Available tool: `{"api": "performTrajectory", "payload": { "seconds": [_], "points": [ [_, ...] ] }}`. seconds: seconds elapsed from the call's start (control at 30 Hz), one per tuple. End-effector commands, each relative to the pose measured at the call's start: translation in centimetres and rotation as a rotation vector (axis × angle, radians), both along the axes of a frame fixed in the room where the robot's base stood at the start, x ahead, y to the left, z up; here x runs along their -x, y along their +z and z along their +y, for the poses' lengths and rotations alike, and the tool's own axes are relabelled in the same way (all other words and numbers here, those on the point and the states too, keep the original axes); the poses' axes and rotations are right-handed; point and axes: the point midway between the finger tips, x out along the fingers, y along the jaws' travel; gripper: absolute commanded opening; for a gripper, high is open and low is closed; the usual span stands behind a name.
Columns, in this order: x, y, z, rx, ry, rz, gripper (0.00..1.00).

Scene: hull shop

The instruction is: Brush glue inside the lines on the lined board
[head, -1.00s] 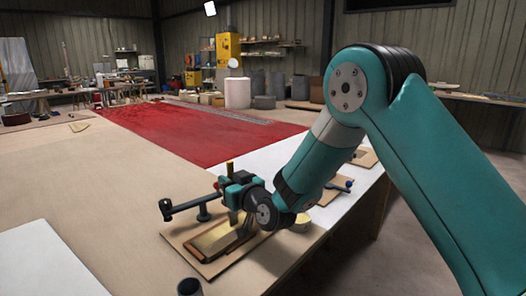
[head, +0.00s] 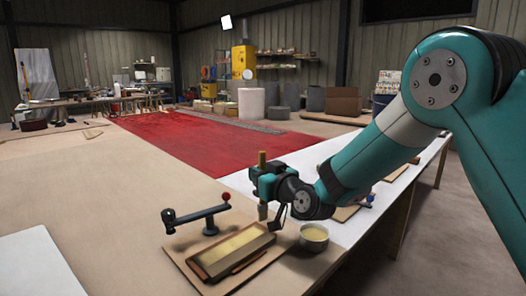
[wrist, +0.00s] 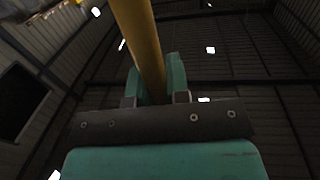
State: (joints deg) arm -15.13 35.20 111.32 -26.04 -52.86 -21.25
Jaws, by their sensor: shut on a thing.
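The lined board (head: 190,264) lies on the bench at the lower middle of the head view. A raised block on it has brown edge strips and a pale yellow, glossy top (head: 236,248); I cannot make out separate lines. My gripper (head: 264,186) is shut on the upright brush (head: 262,158). The brush's bristle end (head: 262,211) hangs just beyond the block's far right end, seemingly above the bench. The brush's yellow handle (wrist: 138,40) rises between the teal fingers in the wrist view. The round glue pot (head: 314,236), with pale yellow contents, stands right of the board.
A black lever with a red knob (head: 200,216) stands behind the board's left side. A white sheet (head: 40,265) lies at the front left. Red cloth (head: 200,145) covers the far bench. Bare bench lies left of the board.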

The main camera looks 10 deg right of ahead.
Motion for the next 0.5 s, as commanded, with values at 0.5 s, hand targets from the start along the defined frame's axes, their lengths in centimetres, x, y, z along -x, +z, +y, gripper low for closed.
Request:
{"api": "performTrajectory", "payload": {
  "seconds": [0.5],
  "points": [
    [0.0,4.9,-0.1,0.000,-0.002,0.000,0.00]
  ]
}}
